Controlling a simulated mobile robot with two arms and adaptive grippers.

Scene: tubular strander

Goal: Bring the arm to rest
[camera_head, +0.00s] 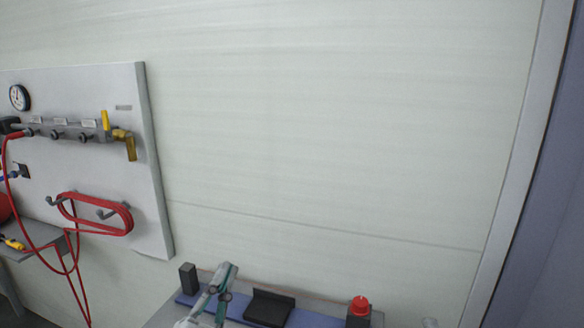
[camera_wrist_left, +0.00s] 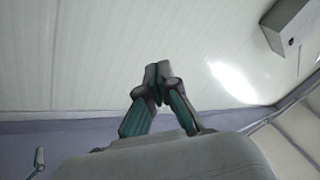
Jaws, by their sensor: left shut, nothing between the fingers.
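My left gripper (camera_head: 229,272) shows at the bottom of the head view, in front of a bench top. Its fingertips point up and it holds nothing. In the left wrist view the same gripper (camera_wrist_left: 157,75) is shut, with its two fingertips together and nothing between them. My right gripper is in neither view.
A bench (camera_head: 163,315) at the bottom carries a blue strip (camera_head: 192,300), a black block (camera_head: 268,307) and a red button (camera_head: 360,305). A grey panel (camera_head: 100,165) at left holds a gauge (camera_head: 19,97), valves and a coiled red hose (camera_head: 95,213). The wall between is bare.

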